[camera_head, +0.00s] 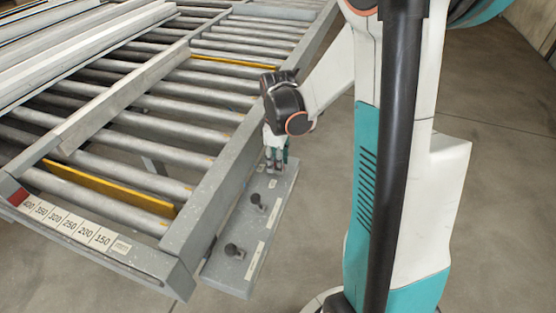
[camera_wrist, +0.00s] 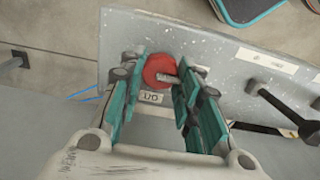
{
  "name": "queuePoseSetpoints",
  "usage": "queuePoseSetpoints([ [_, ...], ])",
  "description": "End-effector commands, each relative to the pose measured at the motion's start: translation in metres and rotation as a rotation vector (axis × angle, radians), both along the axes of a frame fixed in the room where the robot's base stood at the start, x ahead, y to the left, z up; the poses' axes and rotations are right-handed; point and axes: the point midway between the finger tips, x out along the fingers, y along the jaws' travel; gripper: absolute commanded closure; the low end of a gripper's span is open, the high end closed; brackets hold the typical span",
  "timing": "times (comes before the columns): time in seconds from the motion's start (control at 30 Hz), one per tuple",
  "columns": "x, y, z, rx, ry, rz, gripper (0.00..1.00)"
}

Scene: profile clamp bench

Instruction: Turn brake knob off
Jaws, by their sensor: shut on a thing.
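A round red knob (camera_wrist: 156,70) with a light pointer bar sits on the grey control panel (camera_wrist: 215,60), above a small white label (camera_wrist: 151,97). I take it to be the brake knob. My gripper (camera_wrist: 160,82) is at this knob, with a teal finger on each side, shut on it. In the head view my gripper (camera_head: 275,155) reaches down to the far end of the panel (camera_head: 221,275). It hides the red knob there.
Two dark levers (camera_head: 255,201) (camera_head: 234,250) stand on the same panel, nearer the front. The roller conveyor (camera_head: 130,140) with a numbered scale (camera_head: 70,226) and long metal profiles (camera_head: 90,45) lies to the left. The floor on the right is clear.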

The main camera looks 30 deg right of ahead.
Motion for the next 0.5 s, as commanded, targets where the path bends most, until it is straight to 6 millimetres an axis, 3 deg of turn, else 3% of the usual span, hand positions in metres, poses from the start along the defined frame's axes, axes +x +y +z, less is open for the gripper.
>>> queuePoseSetpoints([
  [0.4, -0.0033, 0.0037, -0.0018, 0.008, 0.006, 0.010, 0.93],
  [0.43, -0.0033, 0.0037, -0.0018, 0.008, 0.006, 0.010, 0.67],
  [0.5, -0.0034, 0.0037, -0.0018, 0.008, 0.006, 0.009, 0.51],
])
